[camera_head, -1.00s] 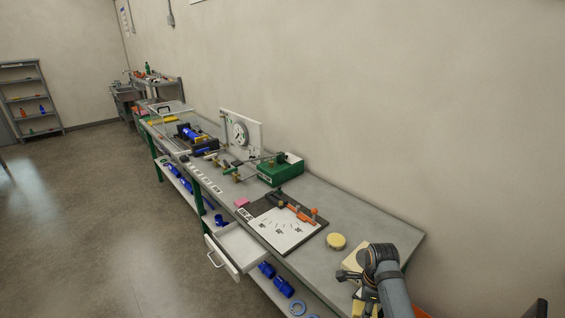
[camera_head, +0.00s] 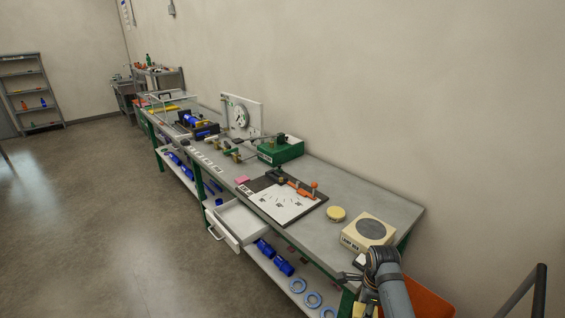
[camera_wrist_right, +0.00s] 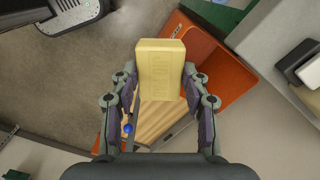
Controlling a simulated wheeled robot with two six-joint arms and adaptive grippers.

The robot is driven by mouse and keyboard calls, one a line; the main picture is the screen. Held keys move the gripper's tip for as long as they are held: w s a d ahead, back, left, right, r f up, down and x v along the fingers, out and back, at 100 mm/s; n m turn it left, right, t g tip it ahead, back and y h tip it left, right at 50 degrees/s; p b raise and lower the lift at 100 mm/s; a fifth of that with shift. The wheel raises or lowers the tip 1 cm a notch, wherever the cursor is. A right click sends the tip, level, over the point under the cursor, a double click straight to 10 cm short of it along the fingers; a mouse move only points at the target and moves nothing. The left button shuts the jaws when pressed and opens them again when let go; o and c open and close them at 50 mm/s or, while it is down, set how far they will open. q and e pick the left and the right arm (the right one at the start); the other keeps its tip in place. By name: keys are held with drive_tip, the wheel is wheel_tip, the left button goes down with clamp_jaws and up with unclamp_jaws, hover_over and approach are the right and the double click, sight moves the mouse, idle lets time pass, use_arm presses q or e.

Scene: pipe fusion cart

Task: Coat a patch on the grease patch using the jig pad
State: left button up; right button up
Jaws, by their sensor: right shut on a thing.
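My right gripper (camera_wrist_right: 160,82) is shut on a pale yellow block with raised lettering (camera_wrist_right: 161,62), which looks like the jig pad. In the head view my right arm comes in at the bottom right, with the gripper (camera_head: 356,284) low beside the bench's near end and a bit of yellow (camera_head: 359,308) below it. A cream box with a dark grey round patch on top (camera_head: 369,229) stands on the bench just beyond the gripper, apart from it. I cannot tell whether this round patch is the grease patch. My left gripper is out of view.
A white drawer (camera_head: 236,222) stands open at the front. An orange bin (camera_wrist_right: 218,72) lies below the held block. Bare bench top surrounds the tin.

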wheel_tip(320, 180, down, 4)
drive_tip(key=shift+r+b, duration=0.25)
drive_tip(key=shift+b, duration=0.65)
drive_tip(key=shift+a, duration=0.1)
drive_tip(key=shift+s+a+f+n, duration=0.15)
drive_tip(key=shift+f+n, duration=0.1)
drive_tip(key=shift+n, duration=0.55)
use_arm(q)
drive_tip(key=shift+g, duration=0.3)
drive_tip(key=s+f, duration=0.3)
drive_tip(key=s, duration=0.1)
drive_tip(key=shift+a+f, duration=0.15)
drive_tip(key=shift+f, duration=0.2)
use_arm(e)
drive_tip(key=s+a+f+n, duration=0.4)
drive_tip(key=s+a+n, duration=0.1)
drive_tip(key=n, duration=1.4)
drive_tip(key=shift+s+a+f+n, duration=0.15)
drive_tip(key=shift+a+n, duration=0.05)
drive_tip(key=shift+n, duration=0.2)
